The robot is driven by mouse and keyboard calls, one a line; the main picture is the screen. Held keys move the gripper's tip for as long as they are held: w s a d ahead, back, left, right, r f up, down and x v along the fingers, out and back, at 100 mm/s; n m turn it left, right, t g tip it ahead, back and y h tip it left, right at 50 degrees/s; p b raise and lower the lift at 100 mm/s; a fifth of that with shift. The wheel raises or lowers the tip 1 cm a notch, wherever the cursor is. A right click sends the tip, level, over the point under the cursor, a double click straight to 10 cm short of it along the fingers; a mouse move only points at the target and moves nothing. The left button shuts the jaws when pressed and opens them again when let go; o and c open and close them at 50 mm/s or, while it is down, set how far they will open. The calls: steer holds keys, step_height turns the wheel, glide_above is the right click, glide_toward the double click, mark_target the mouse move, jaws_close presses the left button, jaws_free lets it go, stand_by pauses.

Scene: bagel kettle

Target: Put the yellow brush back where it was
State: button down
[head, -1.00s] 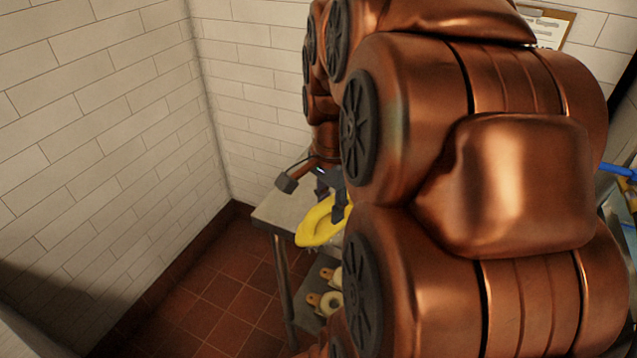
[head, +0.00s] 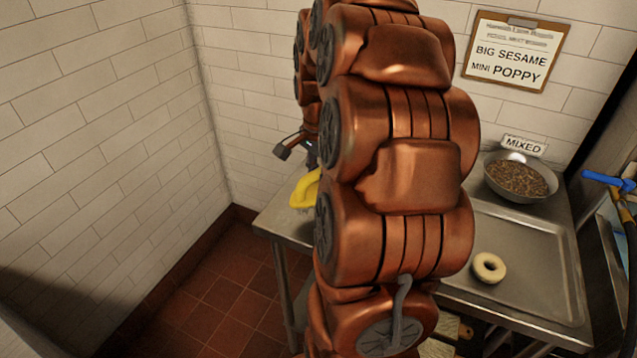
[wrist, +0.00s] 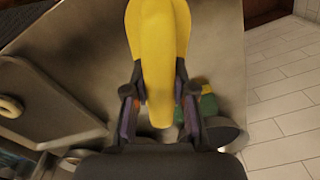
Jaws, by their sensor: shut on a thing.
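The yellow brush (head: 305,190) shows in the head view just left of my arm, above the left end of the steel table (head: 272,222). My arm hides part of it. In the wrist view the brush (wrist: 160,45) lies lengthwise between the two fingers of my gripper (wrist: 160,100), which is shut on it. In the head view the fingers are mostly hidden behind my arm. The steel surface is under the brush in the wrist view; I cannot tell whether the brush touches it.
A tray (head: 555,300) with a pale bagel (head: 489,267) lies right of my arm. A bowl of seeds (head: 520,178) stands behind it by a "MIXED" label (head: 524,145). A clipboard (head: 517,50) hangs on the wall. A green object (wrist: 208,104) sits by my right finger.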

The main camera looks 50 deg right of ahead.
steer(key=shift+w+d+f, duration=0.1)
steer(key=shift+w+d, duration=0.1)
steer(key=shift+w, duration=0.05)
steer(key=shift+f+p, duration=0.55)
steer(key=shift+f, duration=1.2)
steer(key=shift+f, duration=0.2)
steer(key=c, duration=1)
jaws_free()
steer(key=shift+o, duration=0.2)
steer(key=shift+r, duration=0.1)
step_height(320, 180, up, 12)
steer(key=shift+r+b, duration=0.15)
steer(key=shift+b, duration=0.8)
